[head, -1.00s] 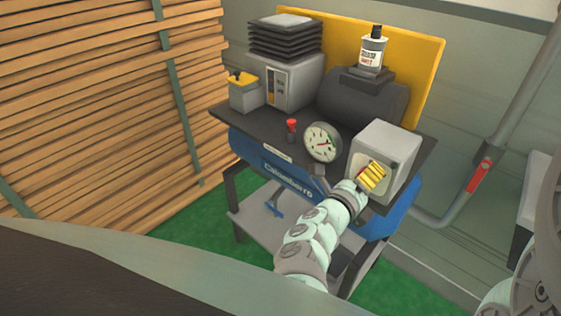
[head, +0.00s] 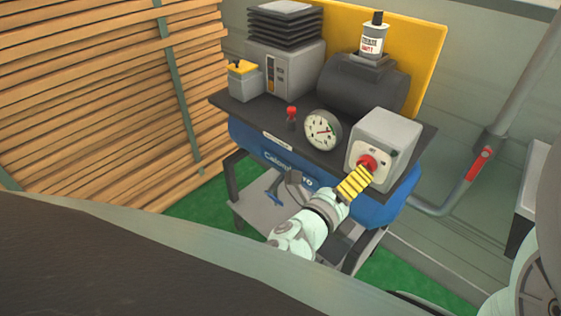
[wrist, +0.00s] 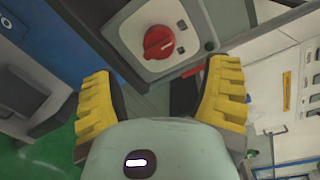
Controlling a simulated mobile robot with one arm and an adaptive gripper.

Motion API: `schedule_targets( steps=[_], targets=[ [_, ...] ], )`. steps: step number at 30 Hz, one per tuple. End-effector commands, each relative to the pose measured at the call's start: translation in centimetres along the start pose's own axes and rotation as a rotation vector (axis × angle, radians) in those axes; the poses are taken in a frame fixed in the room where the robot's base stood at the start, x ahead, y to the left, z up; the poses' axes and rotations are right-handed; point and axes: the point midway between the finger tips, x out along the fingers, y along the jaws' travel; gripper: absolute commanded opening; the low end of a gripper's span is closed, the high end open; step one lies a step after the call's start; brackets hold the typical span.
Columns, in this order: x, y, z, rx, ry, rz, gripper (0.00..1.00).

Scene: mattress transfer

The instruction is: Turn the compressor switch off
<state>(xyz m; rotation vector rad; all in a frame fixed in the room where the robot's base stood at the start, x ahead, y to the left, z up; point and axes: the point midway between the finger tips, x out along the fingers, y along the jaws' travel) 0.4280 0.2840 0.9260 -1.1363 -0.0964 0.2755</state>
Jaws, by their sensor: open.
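The compressor switch is a red rotary knob (head: 367,163) on the front plate of a grey box (head: 389,137) at the right end of the compressor top. My gripper (head: 359,178) has yellow ribbed fingers and is just in front of the knob in the head view. In the wrist view its fingers (wrist: 165,85) are spread wide and empty, with the knob beyond their tips and apart from them.
A pressure gauge (head: 322,130) and a small red-topped valve (head: 292,115) stand left of the switch box. A bottle (head: 373,42) stands on the dark motor behind. A pipe with a red handle (head: 478,165) runs at the right. Wooden slats (head: 90,90) close the left side.

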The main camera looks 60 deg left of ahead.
Motion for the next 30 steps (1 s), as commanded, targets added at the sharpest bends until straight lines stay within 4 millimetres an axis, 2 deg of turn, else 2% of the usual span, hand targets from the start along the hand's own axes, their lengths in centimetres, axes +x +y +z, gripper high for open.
schedule_targets(
  steps=[1, 3, 9, 30],
  targets=[
    [-1.2, 0.2, 0.1, -0.003, -0.008, 0.009, 0.76],
    [-2.4, 0.1, 0.0, -0.003, -0.005, 0.006, 0.76],
    [-4.5, 0.1, 0.1, -0.002, -0.007, 0.003, 0.76],
    [-4.6, -0.4, -0.1, -0.014, 0.002, -0.013, 0.76]
  ],
)
